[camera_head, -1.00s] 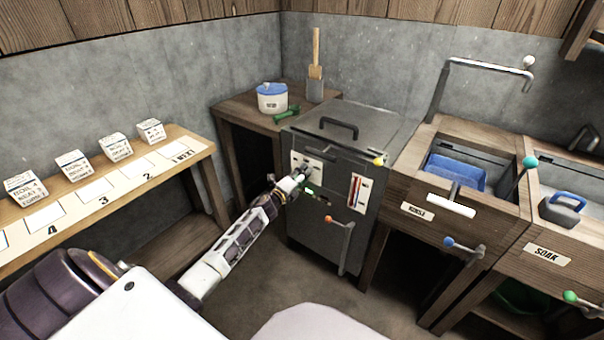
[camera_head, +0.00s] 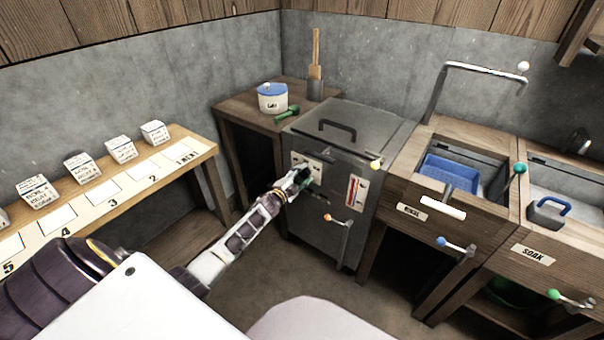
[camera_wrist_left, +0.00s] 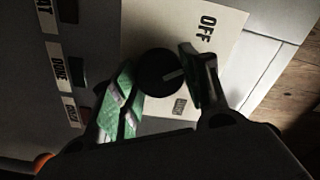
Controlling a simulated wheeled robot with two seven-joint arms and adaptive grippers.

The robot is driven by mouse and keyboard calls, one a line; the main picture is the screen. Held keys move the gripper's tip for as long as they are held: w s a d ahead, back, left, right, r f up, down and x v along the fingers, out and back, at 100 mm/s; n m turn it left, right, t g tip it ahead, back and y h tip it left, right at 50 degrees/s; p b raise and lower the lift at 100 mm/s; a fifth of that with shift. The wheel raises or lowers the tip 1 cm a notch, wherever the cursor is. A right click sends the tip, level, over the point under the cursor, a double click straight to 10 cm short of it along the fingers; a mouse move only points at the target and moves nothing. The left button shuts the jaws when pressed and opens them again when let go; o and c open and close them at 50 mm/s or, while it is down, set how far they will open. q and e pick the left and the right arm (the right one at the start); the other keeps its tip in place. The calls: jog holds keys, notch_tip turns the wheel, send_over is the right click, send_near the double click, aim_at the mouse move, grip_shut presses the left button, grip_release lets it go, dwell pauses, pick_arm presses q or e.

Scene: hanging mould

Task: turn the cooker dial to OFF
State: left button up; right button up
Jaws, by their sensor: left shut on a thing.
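The cooker (camera_head: 318,227) is a dark grey box with a black lid handle. A pale dial plate (camera_head: 299,162) is on its front, at the upper left. My left gripper (camera_head: 300,178) is at this plate. In the left wrist view, the round black dial (camera_wrist_left: 155,70) sits between the two fingers of my gripper (camera_wrist_left: 165,85), which is shut on it. The dial's pale mark points right, between the OFF label (camera_wrist_left: 206,32) above and a small label (camera_wrist_left: 180,106) below, too small to read. The right gripper is not in view.
Wooden sink units marked RINSE (camera_head: 412,212) and SOAK (camera_head: 533,255) stand to the right. A numbered card shelf (camera_head: 100,200) runs along the left. The floor before the cooker is clear.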

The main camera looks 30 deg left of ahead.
pick_arm(q)
jog(key=n+p, duration=0.1)
jog(key=n, duration=0.1)
jog(key=shift+a+n, duration=0.1)
jog(key=shift+n, duration=0.2)
jog(key=shift+n+p, duration=0.55)
jog(key=shift+n, duration=0.65)
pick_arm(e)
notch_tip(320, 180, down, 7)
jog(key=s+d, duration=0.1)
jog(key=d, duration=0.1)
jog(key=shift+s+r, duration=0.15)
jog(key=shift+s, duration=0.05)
pick_arm(q)
jog(key=o, duration=1)
jog(key=s, duration=1.2)
jog(key=shift+a, duration=0.45)
